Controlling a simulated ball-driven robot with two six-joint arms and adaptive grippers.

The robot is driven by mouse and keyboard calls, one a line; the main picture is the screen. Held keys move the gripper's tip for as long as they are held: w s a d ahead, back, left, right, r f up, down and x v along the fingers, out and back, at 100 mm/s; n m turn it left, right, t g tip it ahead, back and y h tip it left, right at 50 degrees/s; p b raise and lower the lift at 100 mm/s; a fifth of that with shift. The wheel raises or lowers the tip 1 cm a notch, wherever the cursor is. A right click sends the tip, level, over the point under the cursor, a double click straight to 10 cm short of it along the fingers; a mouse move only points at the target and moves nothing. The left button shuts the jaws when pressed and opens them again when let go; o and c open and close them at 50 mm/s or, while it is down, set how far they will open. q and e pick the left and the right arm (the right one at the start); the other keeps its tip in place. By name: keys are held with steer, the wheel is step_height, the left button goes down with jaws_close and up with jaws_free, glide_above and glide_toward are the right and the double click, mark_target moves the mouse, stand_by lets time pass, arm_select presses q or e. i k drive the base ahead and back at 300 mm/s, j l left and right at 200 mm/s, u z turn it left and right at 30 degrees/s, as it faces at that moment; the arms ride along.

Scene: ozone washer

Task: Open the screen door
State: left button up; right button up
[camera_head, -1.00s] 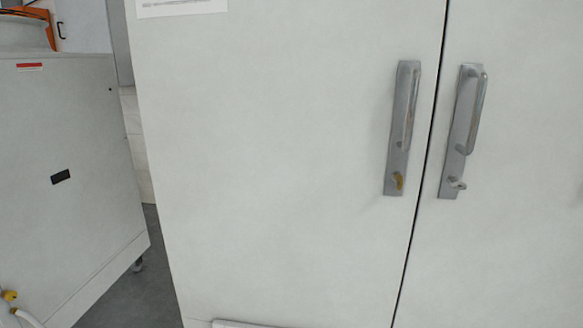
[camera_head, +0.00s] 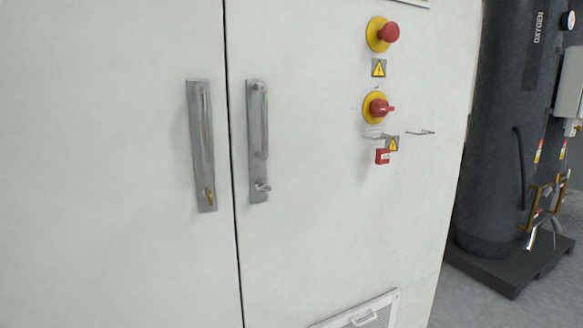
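A mesh panel (camera_head: 372,314) in a pale frame shows at the bottom edge of the head view, low on the right cabinet door. It has a small pale handle (camera_head: 363,316) at its top and looks shut. Its lower part is cut off by the frame. The white cabinet's left door (camera_head: 110,200) and right door (camera_head: 310,230) are shut, with a thin dark seam between them. Each has a grey metal handle, one on the left door (camera_head: 202,145) and one on the right door (camera_head: 258,140). Neither of my grippers is in view.
Red and yellow controls, an upper one (camera_head: 382,34) and a lower one (camera_head: 377,107), sit on the right door. A red lock (camera_head: 382,156) and thin metal hooks stick out below. A dark oxygen tank (camera_head: 500,140) stands on a black pallet (camera_head: 510,268) at the right. Grey floor is open beside it.

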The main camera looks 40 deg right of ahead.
mark_target(337, 231)
steer(key=z, duration=1.7)
